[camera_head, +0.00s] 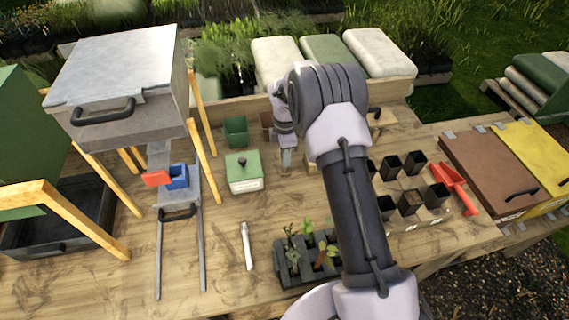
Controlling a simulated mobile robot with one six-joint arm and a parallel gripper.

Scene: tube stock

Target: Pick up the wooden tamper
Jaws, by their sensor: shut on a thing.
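A small pale wooden piece (310,161) shows just right of the jaws, partly behind my arm. I cannot tell whether it is part of the tamper. I also cannot tell whether the held thing touches the tabletop.
The green-lidded box (245,172) stands left of my gripper, a green pot (236,130) behind it. Black pots (391,167) and a red scoop (454,188) lie right of my arm. A seedling tray (290,270) and white marker (247,246) are in front. Bare table lies between.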

